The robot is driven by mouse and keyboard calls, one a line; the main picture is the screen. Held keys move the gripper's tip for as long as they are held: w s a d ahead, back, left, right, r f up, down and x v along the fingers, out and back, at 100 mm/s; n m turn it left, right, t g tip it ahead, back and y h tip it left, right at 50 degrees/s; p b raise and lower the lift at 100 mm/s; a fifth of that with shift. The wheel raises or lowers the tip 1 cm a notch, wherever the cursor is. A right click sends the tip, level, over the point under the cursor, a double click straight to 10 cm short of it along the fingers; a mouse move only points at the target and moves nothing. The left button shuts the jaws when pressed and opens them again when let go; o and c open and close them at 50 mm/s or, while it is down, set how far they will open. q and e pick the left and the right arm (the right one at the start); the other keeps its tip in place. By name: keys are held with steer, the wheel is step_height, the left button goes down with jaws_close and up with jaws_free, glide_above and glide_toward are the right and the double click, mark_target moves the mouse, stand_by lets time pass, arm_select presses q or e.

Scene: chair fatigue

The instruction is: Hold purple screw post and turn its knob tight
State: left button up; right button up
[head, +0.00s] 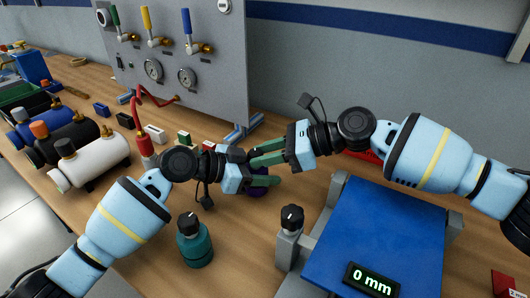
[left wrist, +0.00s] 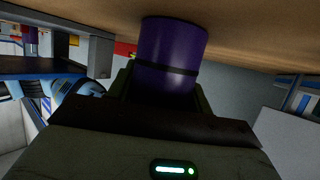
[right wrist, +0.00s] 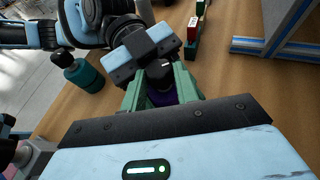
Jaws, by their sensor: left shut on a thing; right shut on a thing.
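The purple screw post (head: 258,183) stands on the wooden table, mostly hidden by my grippers in the head view. In the left wrist view its purple body (left wrist: 172,55) sits between the jaws of my left gripper (head: 252,178), which is shut on it from the side. In the right wrist view the black knob (right wrist: 160,72) is on top of the purple body (right wrist: 161,98). My right gripper (head: 256,158) reaches in from the right, its green fingers shut on the knob. How tight the knob is cannot be seen.
A teal post (head: 196,249) with a black knob stands in front. A blue platform (head: 375,235) reading "0 mm" is at the right, with a knobbed clamp (head: 291,240) beside it. The gauge panel (head: 190,60) is behind. Several cylinders, including a white one (head: 95,162), lie left.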

steer(key=shift+f+m+t, duration=0.1)
steer(key=shift+m+t, duration=0.4)
steer(key=shift+t, duration=0.1)
steer(key=o, duration=1)
steer(key=shift+c, duration=0.2)
steer(key=shift+s, duration=0.1)
steer(key=shift+a, duration=0.1)
steer(key=shift+n+g, duration=0.3)
